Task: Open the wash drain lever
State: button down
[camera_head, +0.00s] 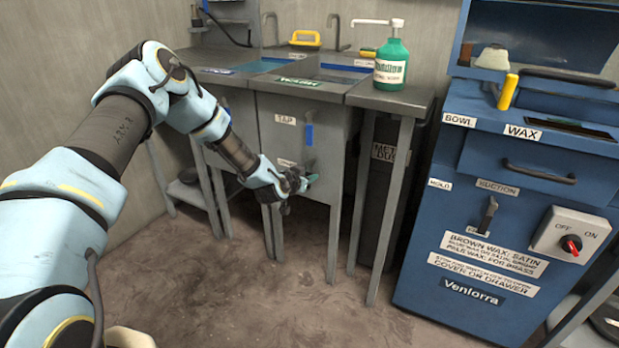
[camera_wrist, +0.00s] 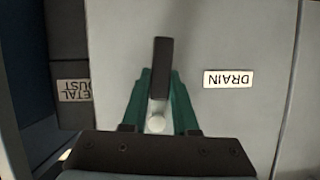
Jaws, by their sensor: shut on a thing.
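The wash drain lever (camera_wrist: 162,55) has a dark handle and a pale round pivot, and it shows in the wrist view on the grey front panel. A white label (camera_wrist: 228,79) reading DRAIN, upside down in this view, is beside it. My gripper (camera_wrist: 160,76) has green fingers on both sides of the lever and is shut on it. In the head view my gripper (camera_head: 304,183) is at the lower front of the wash cabinet (camera_head: 302,110), and it hides the drain lever there.
A blue TAP lever (camera_head: 309,134) is on the same panel above my gripper. A green pump bottle (camera_head: 391,64) stands on the worktop. A dark METAL DUST bin (camera_head: 384,190) is right of the panel, and a blue polishing cabinet (camera_head: 480,205) stands further right. The floor in front is clear.

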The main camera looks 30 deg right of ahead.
aim_at(299, 155)
jog(key=m+t, duration=0.1)
jog(key=w+m+b, duration=0.1)
jog(key=shift+a+r+m+t+y, duration=0.1)
jog(key=shift+a+m+t+y, duration=0.2)
jog(key=shift+m+t+y, duration=0.1)
jog(key=m+t+b, duration=0.1)
jog(key=m+b, duration=0.1)
jog(key=w+r+m+t+b, duration=0.1)
jog(key=m, duration=0.1)
jog(key=w+a+r+m+t+b, duration=0.1)
jog(key=m+t+b, duration=0.1)
jog(key=shift+w+a+r+m+b, duration=0.1)
jog(key=shift+r+m+b, duration=0.1)
jog(key=shift+m+b, duration=0.15)
jog(key=shift+w+a+r+m+t+b, duration=0.1)
jog(key=shift+r+m+t+b, duration=0.3)
jog(key=shift+m, duration=0.45)
jog(key=shift+w+r+m+t+b, duration=0.1)
jog(key=shift+r+m+t+b, duration=0.2)
jog(key=shift+r+m+b, duration=0.35)
jog(key=shift+f, duration=0.15)
jog(key=c, duration=0.7)
grip_release()
jog(key=shift+s, duration=0.1)
jog(key=p+v, duration=0.1)
jog(key=v, duration=0.9)
jog(key=shift+s+a+f, duration=0.1)
jog(key=shift+s+a, duration=0.1)
jog(key=shift+a, duration=0.1)
